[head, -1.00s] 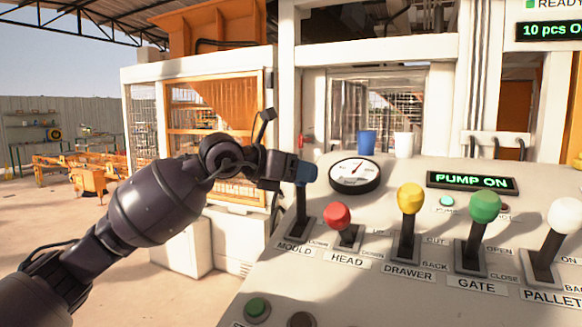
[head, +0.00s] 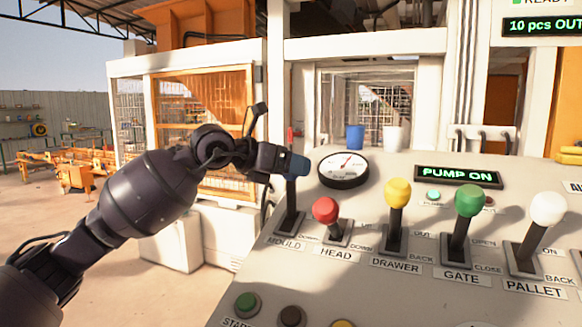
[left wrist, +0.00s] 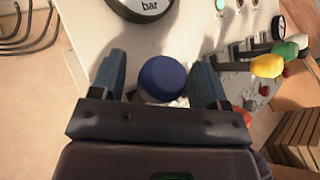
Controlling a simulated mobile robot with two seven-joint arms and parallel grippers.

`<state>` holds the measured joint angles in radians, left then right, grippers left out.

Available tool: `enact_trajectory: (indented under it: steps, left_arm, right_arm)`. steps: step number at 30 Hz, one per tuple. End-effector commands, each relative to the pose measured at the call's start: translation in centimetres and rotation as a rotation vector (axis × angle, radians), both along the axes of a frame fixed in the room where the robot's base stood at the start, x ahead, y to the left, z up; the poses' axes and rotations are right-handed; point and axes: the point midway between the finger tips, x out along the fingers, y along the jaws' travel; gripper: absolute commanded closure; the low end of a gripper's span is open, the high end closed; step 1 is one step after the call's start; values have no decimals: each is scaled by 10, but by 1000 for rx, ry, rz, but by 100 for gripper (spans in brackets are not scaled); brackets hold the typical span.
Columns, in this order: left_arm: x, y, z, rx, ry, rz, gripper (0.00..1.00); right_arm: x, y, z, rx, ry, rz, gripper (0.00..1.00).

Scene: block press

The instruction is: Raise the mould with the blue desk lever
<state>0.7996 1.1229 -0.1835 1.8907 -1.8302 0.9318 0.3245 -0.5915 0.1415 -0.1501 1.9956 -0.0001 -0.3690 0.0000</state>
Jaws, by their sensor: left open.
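The blue knob (left wrist: 164,79) of the MOULD lever shows in the left wrist view between the two fingers of my left gripper (left wrist: 162,82). The fingers are open, with gaps visible beside the knob. In the head view my left gripper (head: 296,165) is at the top of the MOULD lever (head: 290,208), at the left end of the lever row, and hides most of the knob. The lever's dark shaft stands roughly upright from its slot. My right gripper is not in view.
The red HEAD lever (head: 325,210) stands close to the right of MOULD. Yellow DRAWER (head: 397,194), green GATE (head: 469,201) and white PALLET (head: 547,208) levers follow. A pressure gauge (head: 343,170) and a PUMP ON display (head: 458,175) lie behind. Buttons (head: 247,303) line the front.

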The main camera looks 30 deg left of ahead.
Motion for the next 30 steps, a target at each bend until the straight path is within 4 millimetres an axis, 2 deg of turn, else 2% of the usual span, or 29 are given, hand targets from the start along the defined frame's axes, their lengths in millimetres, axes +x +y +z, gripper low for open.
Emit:
enact_trajectory:
  steps: [5, 15, 22, 30]
  left_arm:
    - [-16, 12, 5, 4, 0, 3, 31]
    - [-64, 44, 25, 4, 1, 3, 31]
    - [-80, 55, 32, 2, 0, 1, 31]
    - [-83, 56, 34, 1, -1, 0, 31]
  right_arm:
    - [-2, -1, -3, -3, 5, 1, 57]
    - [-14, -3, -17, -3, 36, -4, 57]
    - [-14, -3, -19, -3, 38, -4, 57]
    - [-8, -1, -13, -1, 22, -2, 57]
